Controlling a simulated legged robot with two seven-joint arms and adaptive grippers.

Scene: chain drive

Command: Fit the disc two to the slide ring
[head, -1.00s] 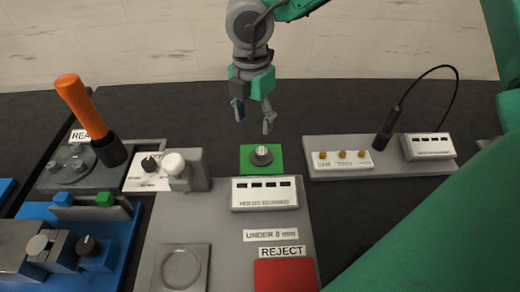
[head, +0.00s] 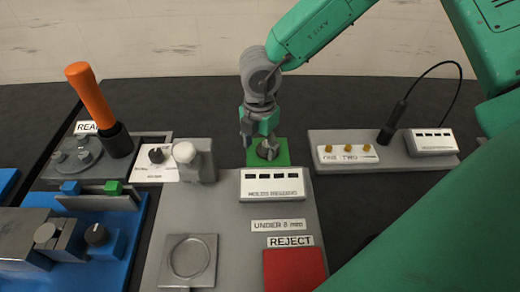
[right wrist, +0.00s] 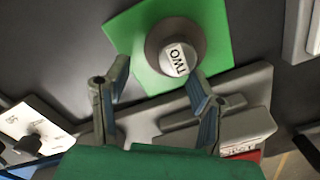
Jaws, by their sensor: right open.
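Disc two (head: 267,150) is a dark grey round piece with a lighter knob marked TWO. It sits on a green square (head: 283,152); the disc also shows in the right wrist view (right wrist: 175,47). My right gripper (head: 258,147) is open and empty, low over the green square. In the right wrist view its fingertips (right wrist: 158,82) are apart, with the disc just beyond them, nearer the right-hand finger. A raised ring (head: 188,259) on a square grey plate, at the front left of the grey board, may be the slide ring. It is empty.
A white readout box (head: 272,184) stands just in front of the green square. A grey block with a white knob (head: 186,153) is at its left. A red REJECT pad (head: 294,268) lies at the front. A board with a probe (head: 391,126) is at the right.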

